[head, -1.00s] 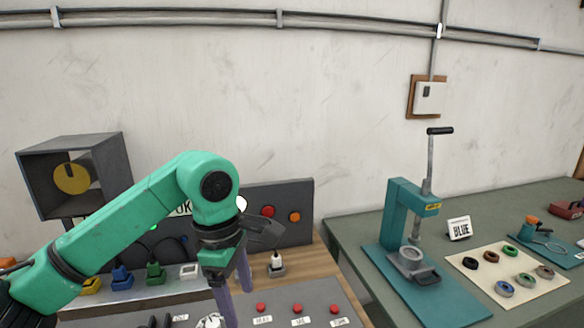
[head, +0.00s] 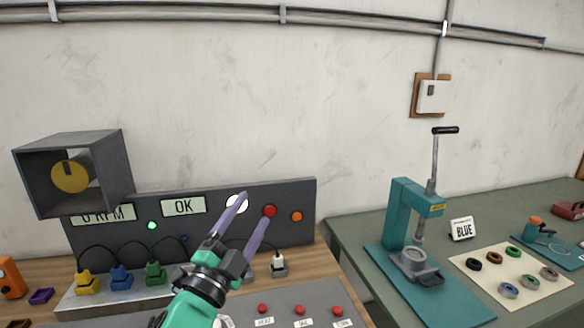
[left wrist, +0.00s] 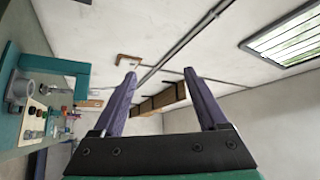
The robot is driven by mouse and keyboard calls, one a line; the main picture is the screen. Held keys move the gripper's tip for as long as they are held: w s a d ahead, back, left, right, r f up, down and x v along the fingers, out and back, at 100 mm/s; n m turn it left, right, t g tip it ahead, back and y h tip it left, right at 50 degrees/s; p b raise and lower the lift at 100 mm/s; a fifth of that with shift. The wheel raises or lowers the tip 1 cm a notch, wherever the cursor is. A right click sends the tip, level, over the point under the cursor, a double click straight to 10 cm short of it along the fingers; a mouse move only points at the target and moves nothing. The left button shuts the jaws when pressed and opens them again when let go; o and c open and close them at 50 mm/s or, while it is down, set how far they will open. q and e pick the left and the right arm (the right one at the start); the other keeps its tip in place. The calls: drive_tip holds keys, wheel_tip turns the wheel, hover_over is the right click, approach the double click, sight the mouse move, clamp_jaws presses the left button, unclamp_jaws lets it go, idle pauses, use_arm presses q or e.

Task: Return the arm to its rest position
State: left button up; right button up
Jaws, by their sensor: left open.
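My left arm is green, and its left gripper (head: 251,216) has two long purple fingers. In the head view it points up and to the right, in front of the dark control panel (head: 108,240). The fingers stand apart with nothing between them. The left wrist view shows the same open fingers (left wrist: 160,82) against the wall and ceiling, touching nothing. My right gripper is in neither view.
Several coloured plugs, such as the yellow one (head: 87,284), stand below the panel. Red buttons (head: 302,310) lie in front. A teal press (head: 402,215) and several coloured rings (head: 509,290) are on the right table.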

use_arm(q)
drive_tip(key=s+a+f+n+g+y, duration=0.2)
drive_tip(key=a+f+n+g+y, duration=0.25)
drive_tip(key=f, duration=0.65)
drive_tip(key=s+a+f+n+g+y, duration=0.25)
drive_tip(key=a+f+n, duration=0.35)
drive_tip(key=f, duration=0.4)
drive_tip(key=s+a+f+n+g, duration=0.2)
drive_tip(key=s+f+g, duration=0.3)
drive_tip(key=s+f, duration=0.35)
drive_tip(key=s+a+f+n+g, duration=0.25)
drive_tip(key=s+f+g, duration=0.25)
drive_tip(key=s+f, duration=0.4)
drive_tip(key=s+f+g+b, duration=0.1)
drive_tip(key=s+f+b, duration=0.15)
drive_tip(key=f, duration=1.15)
drive_tip(key=s+f+b, duration=0.1)
drive_tip(key=f+b, duration=0.3)
drive_tip(key=f, duration=1.1)
drive_tip(key=s+a+f+g+b, duration=0.1)
drive_tip(key=s+a+f+b, duration=0.1)
drive_tip(key=s+f, duration=1.4)
drive_tip(key=shift+a+f+g+y+b, duration=0.15)
drive_tip(key=shift+a+g+y+b, duration=0.2)
drive_tip(key=shift+b, duration=0.4)
